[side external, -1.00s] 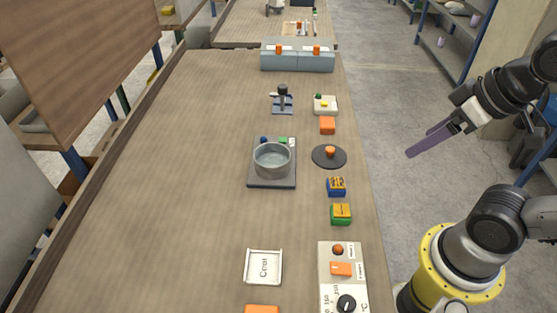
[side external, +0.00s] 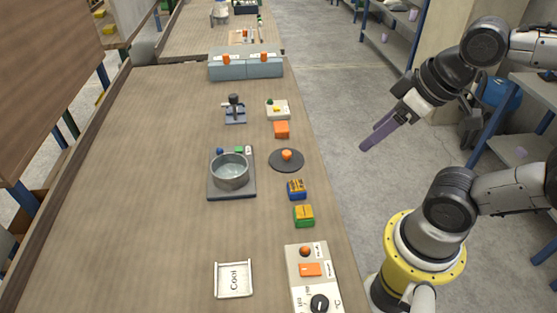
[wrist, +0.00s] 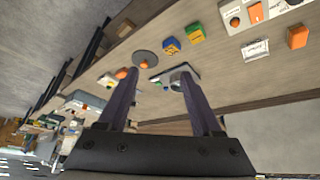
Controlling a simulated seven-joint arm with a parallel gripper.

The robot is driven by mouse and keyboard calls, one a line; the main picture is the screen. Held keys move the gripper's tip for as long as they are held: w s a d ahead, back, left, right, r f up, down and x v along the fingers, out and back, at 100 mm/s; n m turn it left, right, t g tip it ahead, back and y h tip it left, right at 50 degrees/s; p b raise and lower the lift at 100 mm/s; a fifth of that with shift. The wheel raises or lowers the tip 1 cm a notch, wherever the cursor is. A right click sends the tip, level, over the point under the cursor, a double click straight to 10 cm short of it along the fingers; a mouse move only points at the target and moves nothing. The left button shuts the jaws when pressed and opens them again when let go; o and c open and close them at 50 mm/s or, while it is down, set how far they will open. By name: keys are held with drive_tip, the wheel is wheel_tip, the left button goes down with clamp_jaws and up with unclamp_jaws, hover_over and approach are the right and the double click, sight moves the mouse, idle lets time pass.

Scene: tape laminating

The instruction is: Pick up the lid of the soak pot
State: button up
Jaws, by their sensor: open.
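The lid (side external: 286,160) is a flat dark grey disc with an orange knob. It lies on the table just right of the soak pot (side external: 229,172), a round grey metal pot with no cover on it. The pot stands on a dark square plate (side external: 231,191). My gripper (side external: 366,145) is in the air right of the table edge, apart from the lid. In the wrist view my gripper (wrist: 158,76) is open and empty. The lid (wrist: 143,54) shows beyond the left fingertip; the right finger partly hides the pot.
A blue block (side external: 297,189) and a green and yellow block (side external: 304,216) lie in front of the lid, an orange block (side external: 281,130) behind it. A control panel (side external: 311,275) and a white labelled tray (side external: 233,280) are nearer. The table's left side is clear.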

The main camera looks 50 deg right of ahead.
drive_tip(key=w+r+n, duration=0.5)
drive_tip(key=w+n, duration=0.1)
drive_tip(key=n, duration=0.4)
drive_tip(key=n+g, duration=0.6)
drive_tip(key=n, duration=0.2)
hover_over(287, 153)
wheel_tip(287, 153, down, 19)
drive_tip(key=shift+s+r, duration=0.1)
drive_tip(key=shift+w+f, duration=0.2)
drive_tip(key=shift+f, duration=2.8)
clamp_jaws()
